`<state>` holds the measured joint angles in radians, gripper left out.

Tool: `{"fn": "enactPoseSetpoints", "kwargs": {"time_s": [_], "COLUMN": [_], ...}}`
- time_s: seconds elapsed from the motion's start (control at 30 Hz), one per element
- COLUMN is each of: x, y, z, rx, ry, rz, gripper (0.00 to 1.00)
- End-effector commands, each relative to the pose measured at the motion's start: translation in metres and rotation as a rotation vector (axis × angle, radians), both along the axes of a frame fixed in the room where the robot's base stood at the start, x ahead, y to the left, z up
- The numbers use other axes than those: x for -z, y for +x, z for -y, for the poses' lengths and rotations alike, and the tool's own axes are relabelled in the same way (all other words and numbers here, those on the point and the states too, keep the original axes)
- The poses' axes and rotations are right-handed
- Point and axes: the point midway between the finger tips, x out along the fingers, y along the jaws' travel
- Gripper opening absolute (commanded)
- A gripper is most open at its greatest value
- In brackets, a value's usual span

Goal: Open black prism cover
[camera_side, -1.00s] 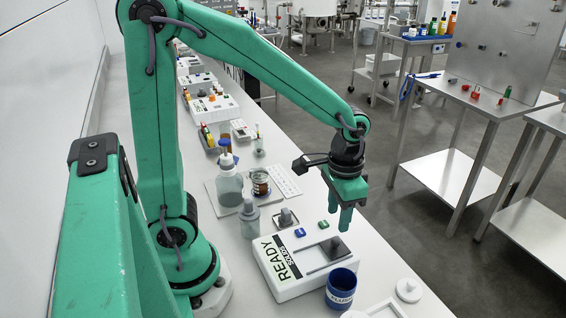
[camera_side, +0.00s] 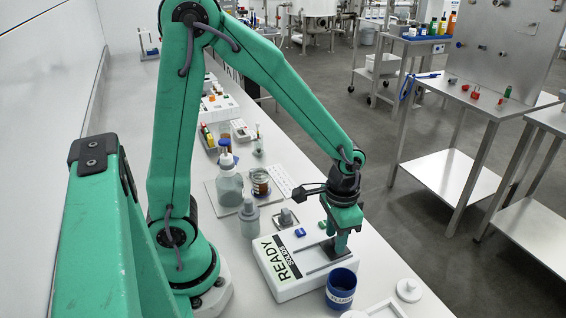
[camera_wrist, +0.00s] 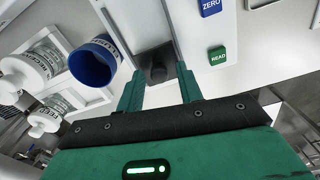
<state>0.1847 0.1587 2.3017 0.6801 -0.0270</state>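The white instrument (camera_side: 290,285) labelled READY SOLIDS lies on the bench. The black prism cover (camera_wrist: 158,73) shows in the wrist view as a dark block or knob at the edge of a grey recessed area (camera_wrist: 135,18). In the side view it is mostly hidden by my gripper (camera_side: 340,245), which points down over the right part of the instrument. In the wrist view my gripper (camera_wrist: 158,88) is open, with one finger on each side of the dark knob. I cannot tell whether the fingers touch it.
A blue labelled cup (camera_side: 341,290) stands close in front of the instrument. Blue ZERO (camera_wrist: 210,6) and green READ (camera_wrist: 217,55) buttons are near the gripper. A grey bottle (camera_side: 249,218) stands behind the instrument. A white round lid (camera_side: 409,290) lies to the right.

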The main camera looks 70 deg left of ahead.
Motion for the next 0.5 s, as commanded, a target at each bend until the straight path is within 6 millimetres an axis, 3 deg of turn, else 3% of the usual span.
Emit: {"fn": "enactPoseSetpoints", "kwargs": {"time_s": [0.03, 0.17, 0.5], "x": [-0.0001, -0.0002, -0.0009], "y": [0.0, 0.0, -0.0078], "z": [0.0, -0.0001, -0.001], "rx": [0.0, 0.0, -0.003], "ry": [0.0, 0.0, 0.0], "rz": [0.0, 0.0, 0.0], "gripper": [0.26, 0.0, 0.0]}}
